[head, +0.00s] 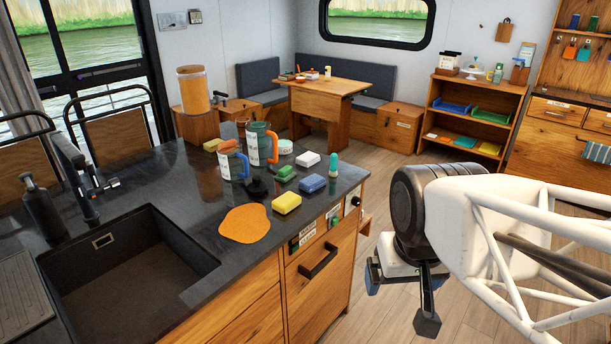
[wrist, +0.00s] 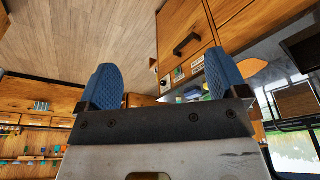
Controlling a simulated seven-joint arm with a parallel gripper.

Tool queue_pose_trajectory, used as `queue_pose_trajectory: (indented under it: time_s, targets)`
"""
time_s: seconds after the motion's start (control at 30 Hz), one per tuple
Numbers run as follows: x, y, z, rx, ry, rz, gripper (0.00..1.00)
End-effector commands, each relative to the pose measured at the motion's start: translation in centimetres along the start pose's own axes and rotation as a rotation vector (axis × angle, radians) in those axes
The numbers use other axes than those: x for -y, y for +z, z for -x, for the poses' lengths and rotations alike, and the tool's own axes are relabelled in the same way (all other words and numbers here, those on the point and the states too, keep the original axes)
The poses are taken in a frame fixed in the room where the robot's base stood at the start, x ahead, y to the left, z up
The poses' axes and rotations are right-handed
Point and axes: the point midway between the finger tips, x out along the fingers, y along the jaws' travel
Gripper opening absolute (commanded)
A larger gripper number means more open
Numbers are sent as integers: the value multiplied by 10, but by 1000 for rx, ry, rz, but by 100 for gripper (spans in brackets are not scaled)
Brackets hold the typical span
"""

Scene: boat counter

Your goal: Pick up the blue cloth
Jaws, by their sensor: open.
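My gripper (head: 400,298) hangs in front of the counter's right side, over the floor and apart from the counter. Its two blue-padded fingers stand wide apart and empty in the wrist view (wrist: 160,72). No flat blue cloth is clear on the counter. A small blue block, perhaps a sponge (head: 312,184), lies near the counter's right edge. A blue striped cloth (head: 597,152) hangs at the far right, by the wooden drawers. A flat orange cloth-like piece (head: 245,223) lies at the counter's front edge.
The dark counter (head: 190,205) also holds a yellow sponge (head: 287,203), a green block (head: 286,173), a white block (head: 308,160), a green-capped bottle (head: 333,166) and two mugs (head: 262,145). A sink (head: 125,265) is at the left. Open floor (head: 390,185) lies behind my arm.

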Motion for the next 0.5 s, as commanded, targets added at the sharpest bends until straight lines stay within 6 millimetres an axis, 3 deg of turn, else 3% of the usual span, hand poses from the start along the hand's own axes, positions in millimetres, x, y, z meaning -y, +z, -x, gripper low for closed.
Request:
queue_pose_trajectory:
  time_s: [0.27,0.5]
  targets:
    - [4,-47,6,20,-1,-61,92]
    - [9,-107,8,41,0,-141,92]
